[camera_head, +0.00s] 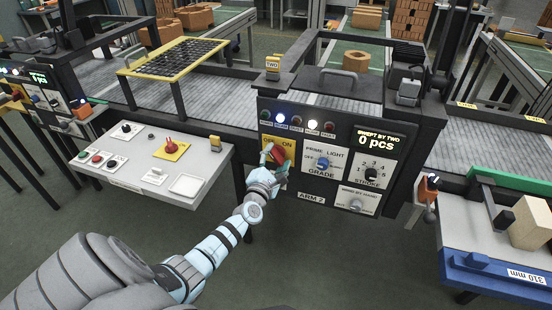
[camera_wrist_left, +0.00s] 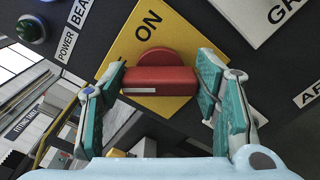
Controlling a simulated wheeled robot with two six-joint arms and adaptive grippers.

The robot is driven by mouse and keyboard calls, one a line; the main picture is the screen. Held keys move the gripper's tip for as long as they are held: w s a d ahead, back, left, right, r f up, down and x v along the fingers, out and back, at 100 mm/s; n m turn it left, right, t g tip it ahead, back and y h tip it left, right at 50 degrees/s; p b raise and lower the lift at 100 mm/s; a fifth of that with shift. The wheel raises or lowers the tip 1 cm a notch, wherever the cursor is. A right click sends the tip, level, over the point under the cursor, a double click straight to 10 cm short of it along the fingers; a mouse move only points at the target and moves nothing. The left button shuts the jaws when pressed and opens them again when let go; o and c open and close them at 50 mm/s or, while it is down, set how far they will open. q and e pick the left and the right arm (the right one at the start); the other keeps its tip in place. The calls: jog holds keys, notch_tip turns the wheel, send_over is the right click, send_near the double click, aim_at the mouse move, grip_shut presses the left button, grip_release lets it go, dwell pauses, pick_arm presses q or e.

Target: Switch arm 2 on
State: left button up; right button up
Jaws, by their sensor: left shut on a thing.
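The arm 2 panel (camera_head: 312,176) faces me on the dark machine housing, with an "ARM 2" label (camera_head: 311,198) low on it. At its upper left is a yellow plate (camera_head: 268,141) marked "ON", which also shows in the left wrist view (camera_wrist_left: 188,33). On the plate is a red rotary switch (camera_head: 280,154) with a bar handle (camera_wrist_left: 158,81), lying crosswise in the wrist view. My left gripper (camera_head: 274,157) is shut on this handle, one finger at each end. The gripper partly hides the plate in the head view. My right gripper is out of view.
On the panel are a "PRIME LIGHT" knob (camera_head: 323,163), a stroke knob (camera_head: 371,173), a lower knob (camera_head: 355,205) and a display (camera_head: 376,140) reading "0 pcs". A white control table (camera_head: 137,174) with another red switch (camera_head: 171,145) stands left.

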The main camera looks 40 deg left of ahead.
pick_arm(q)
jog(key=m+p, duration=0.1)
jog(key=m, duration=0.5)
jog(key=m+p, duration=0.1)
jog(key=m, duration=0.1)
jog(key=shift+d+f+m, duration=0.1)
jog(key=shift+f+m, duration=0.1)
jog(key=shift+m, duration=0.2)
jog(key=m+p, duration=0.1)
jog(key=m, duration=0.3)
jog(key=shift+f, duration=0.15)
jog(key=shift+f+m, duration=0.15)
jog(key=shift+m, duration=1.55)
jog(key=o, duration=1.1)
jog(key=shift+o, duration=0.2)
